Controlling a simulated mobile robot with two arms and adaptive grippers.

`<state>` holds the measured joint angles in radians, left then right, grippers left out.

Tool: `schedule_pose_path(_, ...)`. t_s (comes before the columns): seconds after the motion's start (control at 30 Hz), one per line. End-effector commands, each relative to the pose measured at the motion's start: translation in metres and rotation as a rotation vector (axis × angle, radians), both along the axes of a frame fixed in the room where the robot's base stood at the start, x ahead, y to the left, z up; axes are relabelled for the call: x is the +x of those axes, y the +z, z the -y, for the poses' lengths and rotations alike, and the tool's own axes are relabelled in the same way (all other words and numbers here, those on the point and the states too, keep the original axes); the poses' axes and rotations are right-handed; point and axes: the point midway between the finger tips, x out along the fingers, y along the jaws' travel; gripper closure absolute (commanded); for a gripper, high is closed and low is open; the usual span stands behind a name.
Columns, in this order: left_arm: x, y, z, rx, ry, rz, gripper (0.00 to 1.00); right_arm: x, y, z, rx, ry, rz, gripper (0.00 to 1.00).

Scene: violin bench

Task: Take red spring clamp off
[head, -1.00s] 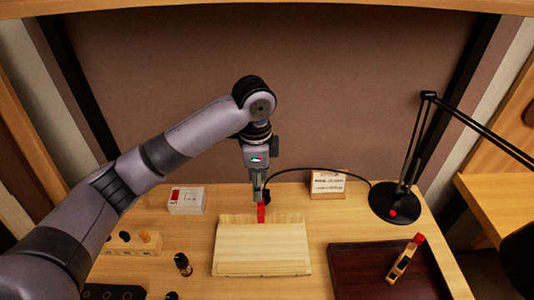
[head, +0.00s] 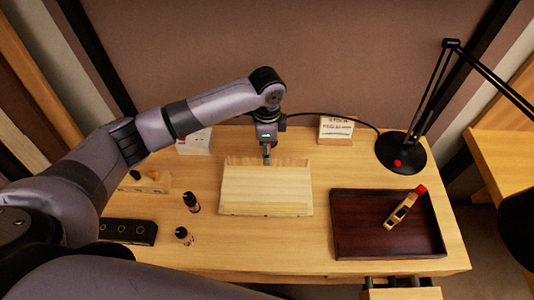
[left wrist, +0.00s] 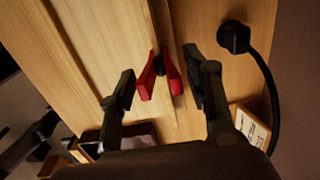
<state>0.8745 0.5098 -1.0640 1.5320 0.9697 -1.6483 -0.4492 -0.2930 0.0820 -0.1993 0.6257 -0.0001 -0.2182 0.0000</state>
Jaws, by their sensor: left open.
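The red spring clamp (left wrist: 168,74) shows in the left wrist view at the edge of the pale wooden board (left wrist: 100,50), its two red handles spread apart. My left gripper (left wrist: 157,84) is open, with one finger on each side of the clamp and a gap on both sides. In the head view the left gripper (head: 267,158) points down at the back edge of the board (head: 265,188), and I cannot make out the clamp there. My right gripper is not in view.
A dark tray (head: 350,240) with a wooden, red-ended tool (head: 403,208) lies right of the board. A black lamp (head: 400,155) with a cable and a small sign (head: 336,129) stand behind. Small bottles (head: 191,202) and a dark holder (head: 128,231) are at left.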

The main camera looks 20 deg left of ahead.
Motion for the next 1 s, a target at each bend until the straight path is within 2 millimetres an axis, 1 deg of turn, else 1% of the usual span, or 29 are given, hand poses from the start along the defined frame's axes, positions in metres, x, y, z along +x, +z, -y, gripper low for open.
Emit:
schedule_pose_path(0.1,-0.001,-0.018,0.000,0.001,0.001,-0.002,0.55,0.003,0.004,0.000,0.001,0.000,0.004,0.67)
schedule_pose_path(0.2,-0.001,-0.031,0.000,0.000,0.000,-0.002,0.55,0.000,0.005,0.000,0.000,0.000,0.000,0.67)
schedule_pose_path(0.3,0.000,-0.038,0.000,0.000,0.000,-0.001,0.55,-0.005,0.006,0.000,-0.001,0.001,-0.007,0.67)
schedule_pose_path(0.5,0.000,-0.043,0.000,-0.001,-0.001,0.000,0.55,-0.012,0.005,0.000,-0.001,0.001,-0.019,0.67)
schedule_pose_path(0.67,0.000,-0.043,0.000,-0.001,-0.001,0.000,0.55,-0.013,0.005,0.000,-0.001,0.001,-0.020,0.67)
schedule_pose_path(1.0,0.000,-0.042,0.000,0.000,0.000,0.000,0.77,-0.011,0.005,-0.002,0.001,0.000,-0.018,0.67)
